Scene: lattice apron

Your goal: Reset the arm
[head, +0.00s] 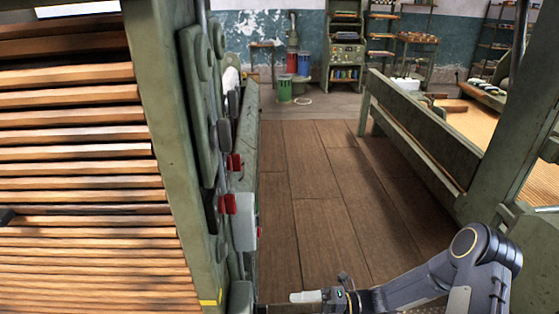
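My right arm (440,275) comes in from the lower right and bends toward the bottom middle. Its end, with my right gripper (308,296), is low in the picture, to the right of the green machine's control side. A pale block-like part shows at its tip; I cannot tell whether the fingers are apart or closed. Nothing is clearly held. I do not make out my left gripper. A small dark shape (6,215) at the left edge, in front of the slats, is too cut off to identify.
A green frame (165,130) with wooden slats (80,160) fills the left. Red switches (228,204) and grey knobs stick out from its side. A plank-floored aisle (320,190) is clear. A green railing (425,135) stands right; buckets (285,88) and shelves stand far back.

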